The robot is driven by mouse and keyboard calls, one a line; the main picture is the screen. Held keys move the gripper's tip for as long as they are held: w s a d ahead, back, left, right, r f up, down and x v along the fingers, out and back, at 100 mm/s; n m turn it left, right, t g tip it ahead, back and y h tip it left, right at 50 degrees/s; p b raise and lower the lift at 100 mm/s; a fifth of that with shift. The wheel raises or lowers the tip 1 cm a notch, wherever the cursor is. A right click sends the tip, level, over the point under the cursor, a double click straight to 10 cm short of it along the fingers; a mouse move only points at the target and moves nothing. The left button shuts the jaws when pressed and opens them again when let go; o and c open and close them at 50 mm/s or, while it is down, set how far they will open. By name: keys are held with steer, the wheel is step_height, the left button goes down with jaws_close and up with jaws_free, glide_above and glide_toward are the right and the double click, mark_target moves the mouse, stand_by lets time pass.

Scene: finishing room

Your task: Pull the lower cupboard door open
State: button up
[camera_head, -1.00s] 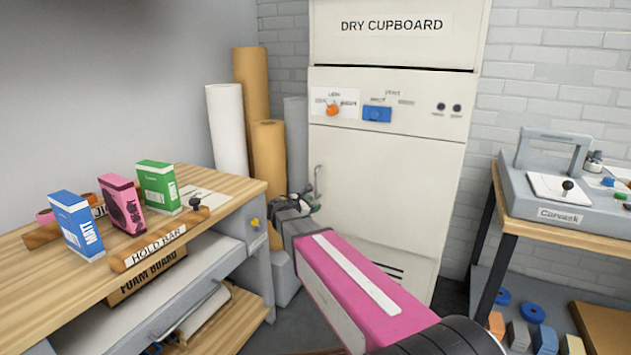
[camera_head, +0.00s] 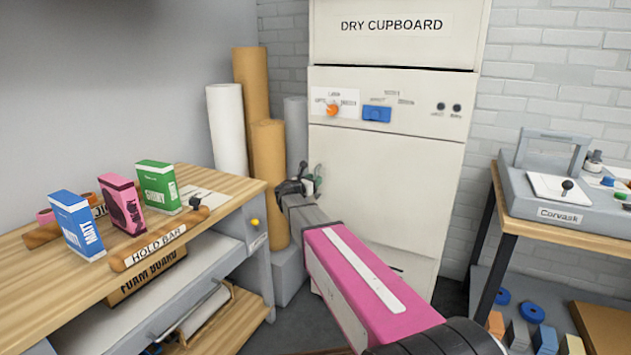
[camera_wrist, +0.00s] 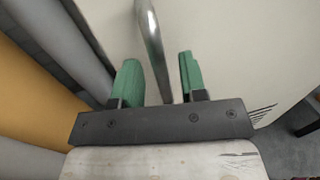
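The lower cupboard door (camera_head: 400,185) is the cream front below the knob panel of the dry cupboard, and it looks shut. In the wrist view, its upright metal bar handle (camera_wrist: 150,45) runs between the green fingers of my gripper (camera_wrist: 158,78). The fingers are open, with a gap showing on each side of the bar. I cannot tell how deep the bar sits between them. In the head view, my gripper (camera_head: 307,183) is at the door's left edge and hides most of the handle.
A wooden bench (camera_head: 240,190) with small boxes stands at the left. Paper rolls (camera_head: 268,165) stand close behind my gripper's left side. A table (camera_head: 540,222) with a grey machine is at the right. Some floor shows between bench and cupboard.

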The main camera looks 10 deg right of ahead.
steer(key=shift+w+d, duration=0.4)
steer(key=shift+d, duration=0.1)
jaws_close()
